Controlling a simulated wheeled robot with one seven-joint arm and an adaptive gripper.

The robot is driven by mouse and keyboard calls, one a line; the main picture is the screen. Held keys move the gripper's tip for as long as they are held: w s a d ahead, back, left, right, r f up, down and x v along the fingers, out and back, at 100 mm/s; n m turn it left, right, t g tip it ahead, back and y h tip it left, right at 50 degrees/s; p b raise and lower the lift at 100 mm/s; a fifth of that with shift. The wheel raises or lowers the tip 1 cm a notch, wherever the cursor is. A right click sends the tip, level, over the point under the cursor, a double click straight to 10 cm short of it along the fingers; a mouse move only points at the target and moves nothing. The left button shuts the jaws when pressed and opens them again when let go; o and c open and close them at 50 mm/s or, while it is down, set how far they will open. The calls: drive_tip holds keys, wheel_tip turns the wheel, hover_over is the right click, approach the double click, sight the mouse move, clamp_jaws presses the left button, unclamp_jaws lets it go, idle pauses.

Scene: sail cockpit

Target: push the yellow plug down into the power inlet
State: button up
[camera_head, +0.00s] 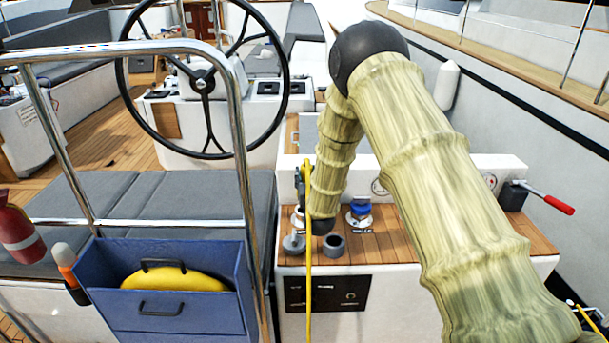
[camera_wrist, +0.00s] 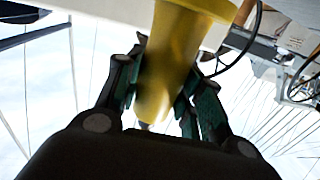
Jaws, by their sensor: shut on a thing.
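My gripper (camera_head: 304,198) is at the left end of the wooden-topped console, beside the round deck fittings. It is shut on the yellow plug, which shows large between both finger pads in the wrist view (camera_wrist: 170,65). In the head view the yellow cable (camera_head: 309,275) rises past the gripper and hangs down the console front. A grey open ring (camera_head: 335,246), a silver round fitting (camera_head: 293,244) and a blue-capped fitting (camera_head: 360,211) stand on the wooden top. I cannot tell which fitting is the power inlet, or whether the plug touches one; my gripper and arm hide part of that area.
A blue box (camera_head: 170,318) with a yellow coil inside stands left of the console, by a steel rail (camera_head: 243,150). A red-handled lever (camera_head: 545,199) is at the right. The steering wheel (camera_head: 204,84) stands behind.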

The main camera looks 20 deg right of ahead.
drive_tip(key=shift+s+a, duration=0.15)
drive_tip(key=shift+s, duration=0.05)
drive_tip(key=shift+a+f, duration=0.15)
drive_tip(key=shift+f, duration=0.1)
drive_tip(key=shift+w+a+f+b, duration=0.1)
drive_tip(key=shift+w+f+b, duration=0.2)
drive_tip(key=shift+f, duration=0.3)
drive_tip(key=shift+w+f+b, duration=0.15)
drive_tip(key=shift+f+b, duration=0.1)
drive_tip(key=shift+f, duration=0.35)
drive_tip(key=shift+s+f+b, duration=0.25)
drive_tip(key=shift+f+b, duration=0.25)
drive_tip(key=shift+f, duration=0.3)
drive_tip(key=shift+w+f, duration=0.1)
drive_tip(key=shift+f, duration=0.35)
drive_tip(key=shift+s+b, duration=0.2)
drive_tip(key=shift+b, duration=0.15)
drive_tip(key=shift+f+b, duration=0.35)
drive_tip(key=shift+f, duration=0.15)
drive_tip(key=o, duration=1)
